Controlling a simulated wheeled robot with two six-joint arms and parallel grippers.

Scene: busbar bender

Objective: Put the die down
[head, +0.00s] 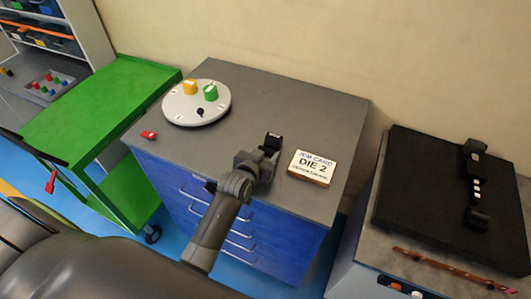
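My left gripper (271,142) is over the grey top of the blue cabinet, left of the job card. Its dark fingers are small in the picture, and I cannot tell whether they are open or shut or hold a die. A round white plate (181,111) lies on the cabinet top. A yellow die (190,88) and a green die (210,93) stand on it, with a small black piece (200,112) near its front. The job card (313,167) reads DIE 2. My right gripper is not in view.
A small red piece (149,135) lies at the cabinet top's left front edge. A green cart (95,110) stands at the left. A bench with a black machine (430,190) stands at the right. The back of the cabinet top (285,100) is clear.

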